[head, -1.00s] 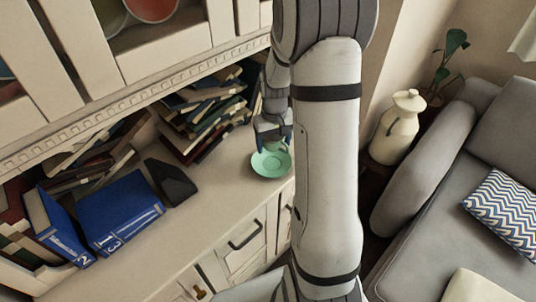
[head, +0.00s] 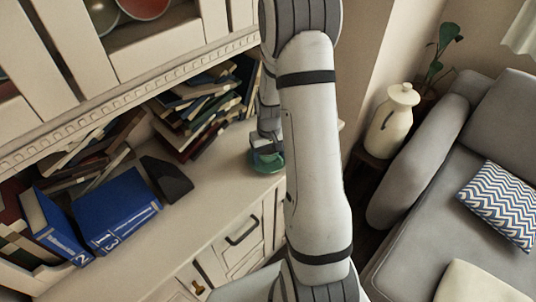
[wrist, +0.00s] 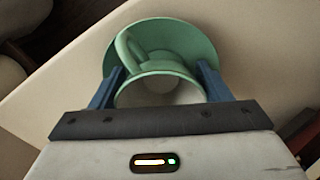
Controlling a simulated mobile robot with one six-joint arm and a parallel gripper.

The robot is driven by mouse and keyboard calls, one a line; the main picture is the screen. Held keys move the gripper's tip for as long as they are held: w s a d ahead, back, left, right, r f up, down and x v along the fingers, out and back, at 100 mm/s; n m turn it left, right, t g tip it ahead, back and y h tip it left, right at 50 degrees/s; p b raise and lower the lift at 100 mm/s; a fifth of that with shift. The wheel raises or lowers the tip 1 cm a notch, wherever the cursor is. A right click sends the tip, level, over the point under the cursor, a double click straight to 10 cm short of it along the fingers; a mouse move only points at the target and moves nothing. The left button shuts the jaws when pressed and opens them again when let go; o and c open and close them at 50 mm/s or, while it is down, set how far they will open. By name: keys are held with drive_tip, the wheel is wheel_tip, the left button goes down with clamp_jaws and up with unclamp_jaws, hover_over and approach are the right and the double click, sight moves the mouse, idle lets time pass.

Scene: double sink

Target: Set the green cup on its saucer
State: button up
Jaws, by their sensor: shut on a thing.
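The green cup (wrist: 160,84) is between the two blue fingers of my gripper (wrist: 160,70) in the wrist view, and the gripper is shut on it. The cup's handle points toward the top left of that view. The green saucer (wrist: 190,36) shows behind the cup, which overlaps it. I cannot tell whether cup and saucer touch. In the head view, my gripper (head: 265,143) is over the saucer (head: 270,168) on the cabinet top and hides much of it. The cup is hard to make out there.
The saucer is on the cream cabinet top (head: 190,210), near its right end. Leaning books (head: 195,120) stand behind, and blue binders (head: 115,210) and a dark block (head: 167,180) lie to the left. A cream jug (head: 393,120) and grey sofa are to the right.

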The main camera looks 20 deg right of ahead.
drive_tip(key=shift+s+a+f+b, duration=0.1)
drive_tip(key=shift+s+f+b, duration=0.25)
drive_tip(key=shift+f, duration=0.2)
drive_tip(key=o, duration=1)
drive_tip(key=shift+c, duration=0.2)
drive_tip(key=shift+o, duration=0.4)
wheel_tip(320, 180, up, 13)
drive_tip(key=shift+w+p, duration=0.3)
drive_tip(key=shift+w, duration=0.05)
drive_tip(key=s+a+r+t, duration=0.1)
drive_tip(key=s+a+r, duration=0.4)
drive_tip(key=s, duration=0.4)
drive_tip(key=s+a+r+t, duration=0.2)
drive_tip(key=s+a+r, duration=0.3)
drive_tip(key=s, duration=0.5)
drive_tip(key=v, duration=0.2)
drive_tip(key=shift+r, duration=0.35)
